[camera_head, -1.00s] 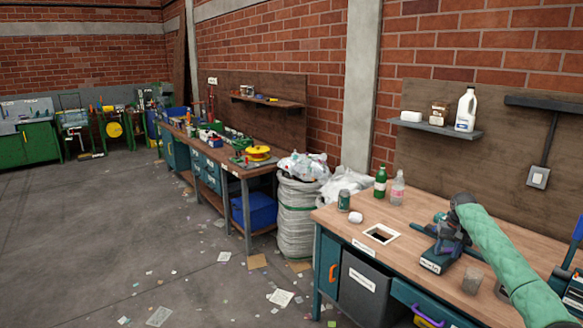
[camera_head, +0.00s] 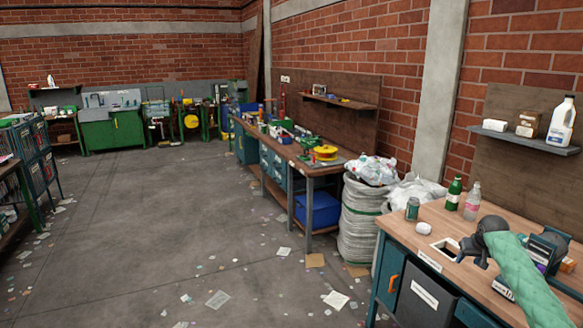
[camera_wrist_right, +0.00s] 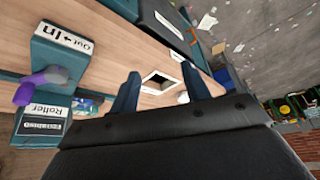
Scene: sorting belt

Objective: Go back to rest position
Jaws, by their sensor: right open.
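My right gripper (camera_head: 470,252) is in the head view at the lower right, at the end of an arm in a green quilted sleeve. It looks to be above the wooden workbench, close to the white-framed square hole (camera_head: 437,243). In the right wrist view its two dark fingers (camera_wrist_right: 158,85) stand wide apart with nothing between them but the view of the bench and the hole (camera_wrist_right: 161,82) beyond. My left gripper is in neither view.
A green bottle (camera_head: 453,193), a clear bottle (camera_head: 472,200), a can (camera_head: 412,208) and a white item (camera_head: 423,229) stand on the bench (camera_head: 405,232). White sacks (camera_head: 362,215) stand left of the bench. Open floor lies left.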

